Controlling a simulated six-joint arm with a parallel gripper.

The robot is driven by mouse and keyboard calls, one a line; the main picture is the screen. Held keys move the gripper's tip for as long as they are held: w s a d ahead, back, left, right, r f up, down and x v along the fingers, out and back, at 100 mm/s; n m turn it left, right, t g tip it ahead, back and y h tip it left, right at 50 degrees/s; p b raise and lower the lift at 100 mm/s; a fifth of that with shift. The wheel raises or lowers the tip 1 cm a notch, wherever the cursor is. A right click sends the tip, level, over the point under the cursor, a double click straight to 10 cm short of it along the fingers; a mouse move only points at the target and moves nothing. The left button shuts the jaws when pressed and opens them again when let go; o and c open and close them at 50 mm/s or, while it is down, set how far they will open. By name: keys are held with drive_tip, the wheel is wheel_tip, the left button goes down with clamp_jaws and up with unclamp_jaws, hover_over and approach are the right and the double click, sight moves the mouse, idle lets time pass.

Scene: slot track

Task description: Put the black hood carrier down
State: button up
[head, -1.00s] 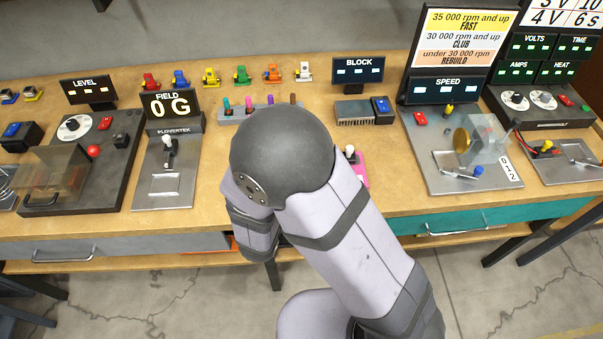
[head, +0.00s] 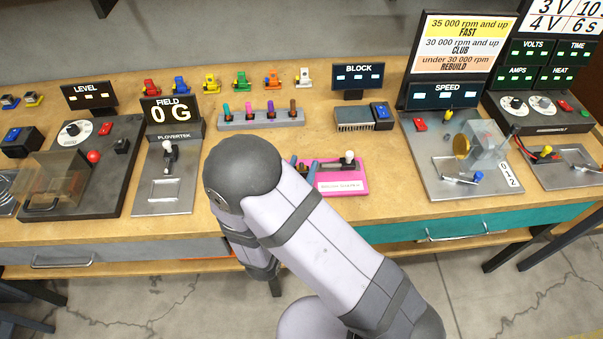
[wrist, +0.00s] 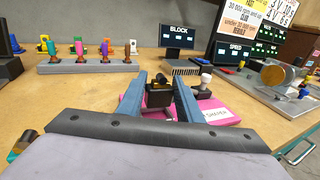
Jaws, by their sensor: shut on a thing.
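In the wrist view the black hood carrier (wrist: 159,96) sits between the two blue-grey fingers of my gripper (wrist: 160,88). The gripper is shut on it. A pink stand (wrist: 215,113) with a white-topped knob lies just behind and right of the carrier. I cannot tell whether the carrier touches the stand or the bench. In the head view the fingertips (head: 310,172) show only in part at the left end of the pink stand (head: 345,180). My arm hides the rest of the gripper there, and the carrier cannot be made out clearly.
A grey rack (head: 261,118) with several coloured pegs stands behind my gripper. Several small coloured carriers line the back. The FIELD device (head: 163,190) stands left, the BLOCK display (head: 358,76) behind and the SPEED device (head: 465,175) right. Bare bench (head: 390,160) lies right of the pink stand.

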drive_tip(key=shift+f, duration=1.2)
drive_tip(key=shift+f, duration=0.1)
drive_tip(key=shift+f, duration=0.1)
drive_tip(key=o, duration=1.1)
drive_tip(key=b+v, duration=0.1)
drive_tip(key=v, duration=0.1)
drive_tip(key=b+v, duration=0.1)
drive_tip(key=v, duration=0.2)
drive_tip(key=shift+a+r, duration=0.2)
drive_tip(key=shift+a, duration=0.2)
drive_tip(key=shift+o, duration=0.2)
drive_tip(key=shift+v, duration=1.05)
